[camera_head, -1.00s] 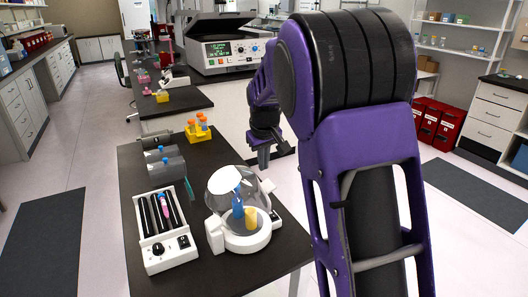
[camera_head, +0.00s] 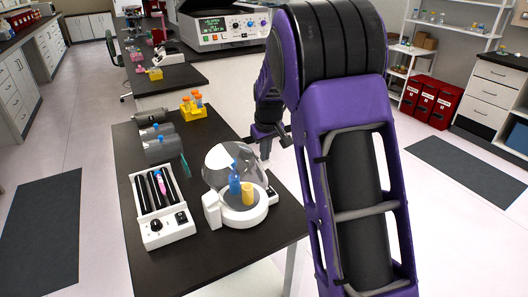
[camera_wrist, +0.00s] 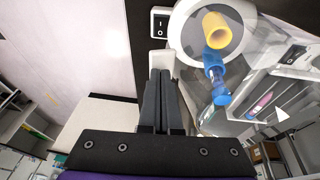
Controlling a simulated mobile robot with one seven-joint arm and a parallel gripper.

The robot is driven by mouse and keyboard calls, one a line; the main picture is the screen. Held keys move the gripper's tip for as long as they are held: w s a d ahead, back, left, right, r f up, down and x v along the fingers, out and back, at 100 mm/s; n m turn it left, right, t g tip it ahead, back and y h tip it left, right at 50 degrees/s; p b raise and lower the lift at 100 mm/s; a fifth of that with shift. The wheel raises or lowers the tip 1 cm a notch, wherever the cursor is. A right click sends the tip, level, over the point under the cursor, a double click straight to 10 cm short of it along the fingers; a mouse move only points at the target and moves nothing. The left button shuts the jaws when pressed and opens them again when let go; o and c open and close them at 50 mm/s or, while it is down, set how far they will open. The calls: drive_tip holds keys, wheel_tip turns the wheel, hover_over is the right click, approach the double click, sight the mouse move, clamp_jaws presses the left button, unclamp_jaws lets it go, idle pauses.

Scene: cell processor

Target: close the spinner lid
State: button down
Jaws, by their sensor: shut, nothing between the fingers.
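The spinner (camera_head: 212,212) is a small white round machine on the dark table. A blue tube (camera_head: 234,184) and a yellow tube (camera_head: 248,193) stand in it; both also show in the wrist view, blue (camera_wrist: 215,80) and yellow (camera_wrist: 216,30). Its clear dome lid (camera_head: 218,160) is tilted up and open on the far side.
A white tube roller (camera_head: 152,230) stands left of the spinner. A large centrifuge (camera_head: 215,30) stands on the far bench. The table's front right is bare.

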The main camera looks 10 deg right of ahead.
drive_tip(key=f+y+b, duration=0.1)
drive_tip(key=f, duration=0.1)
drive_tip(key=d+f+y+b, duration=0.1)
drive_tip(key=f, duration=0.1)
drive_tip(key=d+f+b, duration=0.1)
drive_tip(key=f, duration=0.2)
drive_tip(key=shift+w+d+f+m+g+y+b, duration=0.1)
drive_tip(key=shift+w+d+m+g+y+b, duration=0.2)
drive_tip(key=shift+w+g+y+b, duration=0.1)
drive_tip(key=shift+f, duration=0.3)
